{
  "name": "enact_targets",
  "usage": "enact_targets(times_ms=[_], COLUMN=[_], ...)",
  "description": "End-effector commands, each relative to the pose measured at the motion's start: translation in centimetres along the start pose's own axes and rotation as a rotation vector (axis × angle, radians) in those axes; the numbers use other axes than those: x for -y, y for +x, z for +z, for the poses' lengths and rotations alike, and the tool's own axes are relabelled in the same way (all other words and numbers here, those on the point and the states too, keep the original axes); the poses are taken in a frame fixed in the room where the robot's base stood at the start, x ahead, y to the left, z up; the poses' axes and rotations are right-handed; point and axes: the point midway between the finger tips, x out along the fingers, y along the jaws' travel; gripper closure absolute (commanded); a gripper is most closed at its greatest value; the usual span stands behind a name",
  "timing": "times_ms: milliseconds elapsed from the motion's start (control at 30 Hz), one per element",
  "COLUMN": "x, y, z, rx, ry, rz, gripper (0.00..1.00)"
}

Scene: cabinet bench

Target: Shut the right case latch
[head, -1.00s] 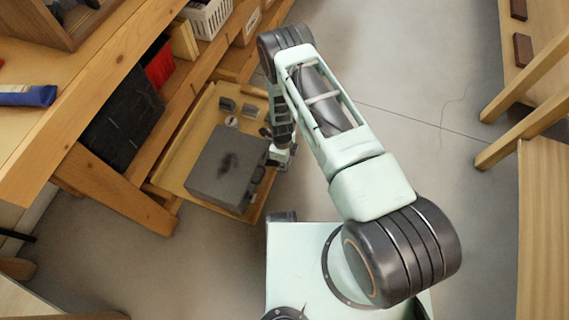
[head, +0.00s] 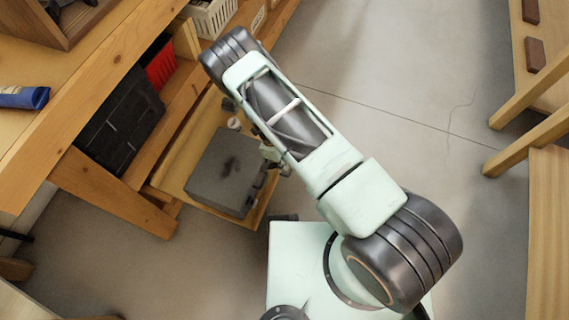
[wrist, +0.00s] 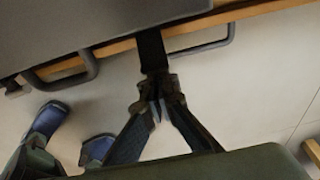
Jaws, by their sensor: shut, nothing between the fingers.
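The grey case (head: 213,187) lies on a pale wooden tray or drawer low under the bench. Its edge fills the upper left of the wrist view (wrist: 90,25). A dark latch (wrist: 151,48) hangs from that edge, to the right of the case's dark handle (wrist: 68,77). Another small dark latch part (wrist: 13,87) shows at the far left. My gripper (wrist: 159,88) is shut with its fingertips just below the hanging latch, touching or very close; I cannot tell which.
The wooden tray's edge (wrist: 255,10) runs beside the case, with a metal pull bar (wrist: 205,47) on it. A small white round item (head: 234,123) sits behind the case. Floor to the right is open.

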Motion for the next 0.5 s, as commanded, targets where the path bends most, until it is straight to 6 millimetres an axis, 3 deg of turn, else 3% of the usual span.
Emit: enact_targets(times_ms=[500], x=[-0.5], y=[-1.8], z=[1.3], rx=[0.006], ry=[-0.003], rz=[-0.002], gripper=[1.00])
